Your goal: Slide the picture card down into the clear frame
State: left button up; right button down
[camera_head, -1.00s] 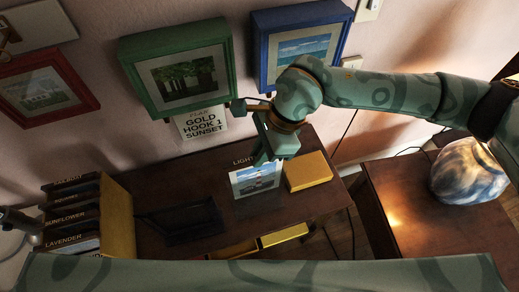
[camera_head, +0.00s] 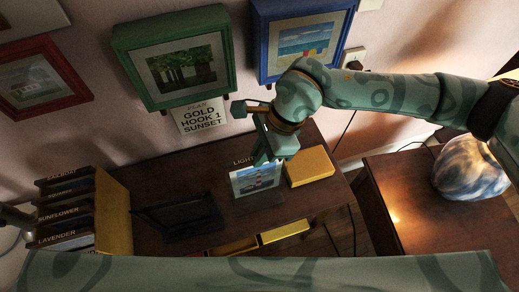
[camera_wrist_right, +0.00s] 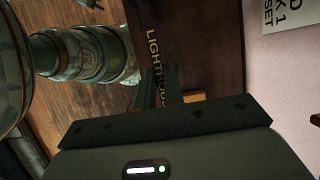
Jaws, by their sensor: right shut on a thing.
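The picture card (camera_head: 256,178), with a lighthouse on it, stands upright over the dark shelf top. My right gripper (camera_head: 263,158) is shut on its top edge; the fingers also show in the right wrist view (camera_wrist_right: 182,98). The card's picture is bright above and dark along its bottom. A dark upright frame-like piece (camera_head: 180,218) stands to the left, apart from the card. I cannot tell whether this is the clear frame, or whether clear walls surround the card's lower edge.
A yellow box (camera_head: 310,167) lies close right of the card. A labelled rack (camera_head: 112,215) stands at the left. An open drawer with yellow pieces (camera_head: 285,232) is in front.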

jog(key=shift+f+b, duration=1.15)
jog(key=shift+f, duration=0.65)
jog(key=c, duration=1.4)
grip_release()
jog(key=shift+c, duration=0.2)
jog(key=shift+r, duration=0.1)
jog(key=p+v, duration=0.1)
jog(key=v, duration=1.5)
jog(key=shift+r, duration=0.1)
